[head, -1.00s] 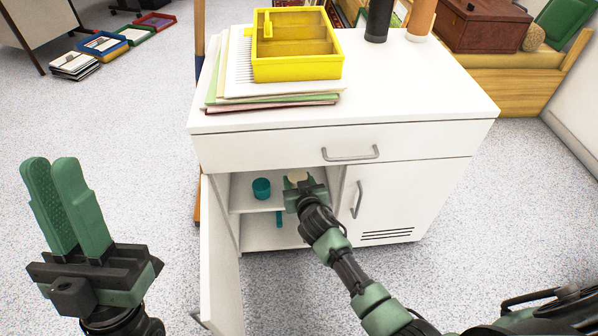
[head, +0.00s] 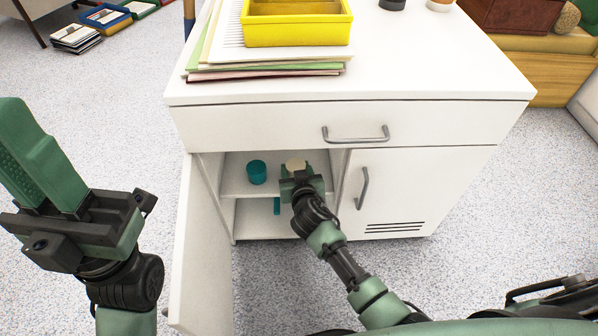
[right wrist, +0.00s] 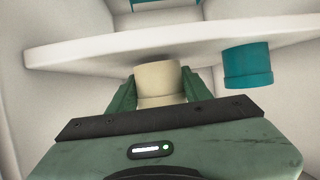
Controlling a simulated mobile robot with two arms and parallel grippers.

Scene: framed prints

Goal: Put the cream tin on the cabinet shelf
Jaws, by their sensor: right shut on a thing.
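The cream tin (head: 296,164) is inside the open left compartment of the white cabinet, at the middle shelf (head: 238,188). My right gripper (head: 297,173) is shut on it; the right wrist view shows the tin (right wrist: 158,80) between the two green fingers. That view looks upside down, and the tin's far end is close against the shelf board (right wrist: 90,50). I cannot tell whether it touches.
A teal cup (head: 257,172) stands on the shelf left of the tin. Another teal object (head: 277,206) is below the shelf. The open door (head: 200,250) bounds the left side, the drawer front (head: 260,128) is above. A yellow tray (head: 295,30) sits on papers on top.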

